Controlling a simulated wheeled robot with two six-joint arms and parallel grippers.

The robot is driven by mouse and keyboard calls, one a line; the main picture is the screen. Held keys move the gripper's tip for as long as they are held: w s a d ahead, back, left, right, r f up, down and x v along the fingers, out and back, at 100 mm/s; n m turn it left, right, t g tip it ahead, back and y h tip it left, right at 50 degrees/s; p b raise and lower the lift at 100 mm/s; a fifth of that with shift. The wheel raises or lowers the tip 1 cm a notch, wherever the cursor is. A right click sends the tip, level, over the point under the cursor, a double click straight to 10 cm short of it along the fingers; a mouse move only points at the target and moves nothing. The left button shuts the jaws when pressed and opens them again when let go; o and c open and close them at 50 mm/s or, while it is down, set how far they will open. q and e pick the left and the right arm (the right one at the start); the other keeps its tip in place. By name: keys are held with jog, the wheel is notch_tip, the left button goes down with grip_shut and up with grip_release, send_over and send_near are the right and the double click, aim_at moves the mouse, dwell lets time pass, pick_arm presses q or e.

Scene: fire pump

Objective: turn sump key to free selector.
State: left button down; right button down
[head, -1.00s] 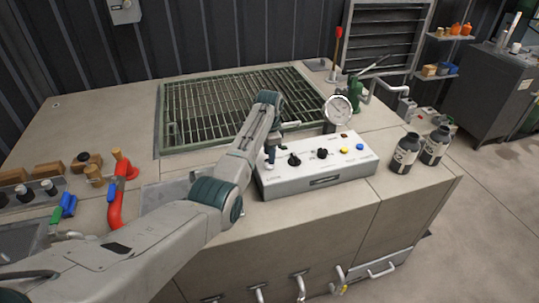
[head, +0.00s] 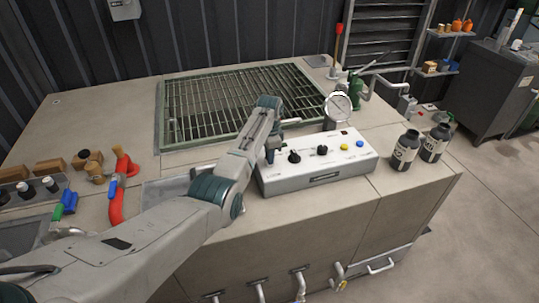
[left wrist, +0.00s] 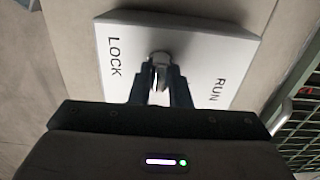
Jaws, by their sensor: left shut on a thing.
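The sump key (left wrist: 160,62) is a small metal piece on a white plate (left wrist: 215,50) in the left wrist view. The plate reads LOCK on the left and RUN on the right. My left gripper (left wrist: 158,82) is shut on the key, with one dark finger on each side. In the head view my left gripper (head: 270,153) reaches down at the left end of the white control box (head: 320,178) and hides the key. Black knobs (head: 294,157) stand right of it on the box; which one is the selector I cannot tell. My right gripper is out of view.
A yellow button (head: 344,146) and a blue button (head: 360,143) sit on the box's right part. A round gauge (head: 338,106) stands behind it. Dark bottles (head: 404,152) stand to the right. A green grating (head: 235,105) lies behind, and a red pipe (head: 117,200) is at left.

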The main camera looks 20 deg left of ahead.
pick_arm(q)
jog(key=shift+r+n+p, duration=0.1)
jog(key=shift+n+p, duration=0.3)
jog(key=shift+n, duration=0.2)
jog(key=shift+n+p, duration=0.65)
jog(key=shift+n, duration=0.55)
jog(key=n+p, duration=0.1)
jog(key=n, duration=0.2)
jog(key=shift+n, duration=0.3)
jog(key=n+p, duration=0.1)
jog(key=n, duration=0.1)
jog(key=shift+w+n, duration=0.1)
jog(key=shift+n, duration=0.2)
jog(key=n, duration=0.4)
jog(key=shift+n+p, duration=0.3)
jog(key=shift+p, duration=0.1)
jog(key=shift+n, duration=1.6)
jog(key=c, duration=1.4)
grip_release()
jog(key=shift+o, duration=0.2)
